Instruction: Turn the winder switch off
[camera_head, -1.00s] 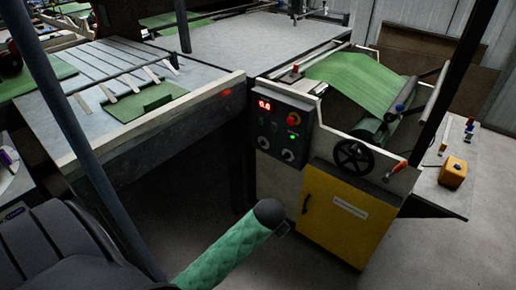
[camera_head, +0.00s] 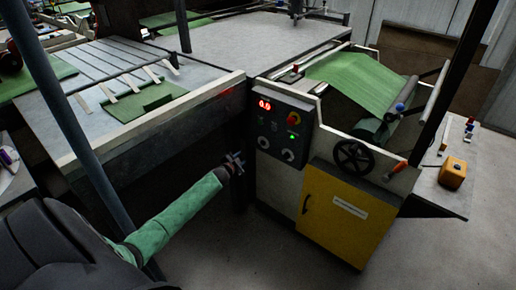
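The dark control panel (camera_head: 277,128) is on the front left of the winding machine. It has a red lit display (camera_head: 264,105), a red button (camera_head: 293,118), a lit green lamp (camera_head: 293,135) and two pale round knobs, a left knob (camera_head: 263,143) and a right knob (camera_head: 288,155). I cannot tell which control is the winder switch. My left gripper (camera_head: 240,159), on a green-sleeved arm, is just left of and slightly below the panel, apart from the knobs in the picture. Its fingers are too small and dark to judge. My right gripper is not in view.
A yellow cabinet door (camera_head: 345,215) and a black handwheel (camera_head: 354,156) are right of the panel. Green sheet (camera_head: 355,82) runs over the rollers. A long table (camera_head: 150,118) edges the left. A dark post crosses the left side. Floor in front is clear.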

